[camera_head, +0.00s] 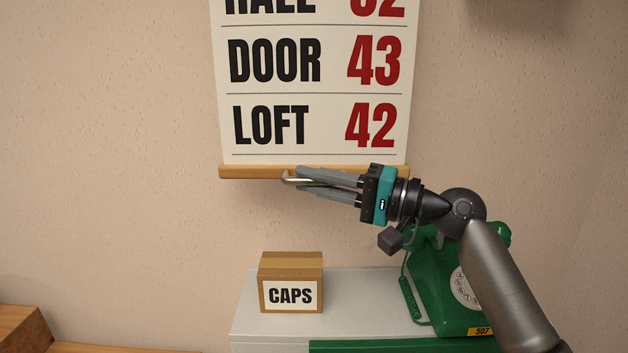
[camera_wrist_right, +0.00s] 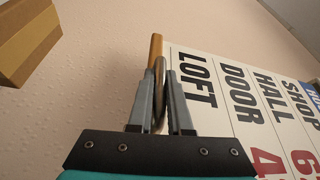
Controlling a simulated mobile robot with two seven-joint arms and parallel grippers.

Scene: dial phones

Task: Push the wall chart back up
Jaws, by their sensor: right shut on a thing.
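The wall chart (camera_head: 265,93) hangs against the wall, with black words and red numbers; its top is cut off in the head view. Its lowest visible row reads LOFT 42. A wooden bar (camera_head: 245,172) runs along its bottom edge. My right gripper (camera_head: 302,180) is at the middle of that bar, shut on a metal pull ring (camera_head: 288,178). The ring also shows between the fingers in the wrist view (camera_wrist_right: 160,85), where the bar (camera_wrist_right: 155,47) and chart (camera_wrist_right: 200,75) lie just beyond. My left gripper is out of view.
A green dial phone (camera_head: 437,285) stands on a pale cabinet (camera_head: 350,300), partly hidden behind my right arm. A cardboard box marked CAPS (camera_head: 291,270) sits to its left. Bare wall lies left of the chart. Wooden furniture (camera_head: 20,325) is at lower left.

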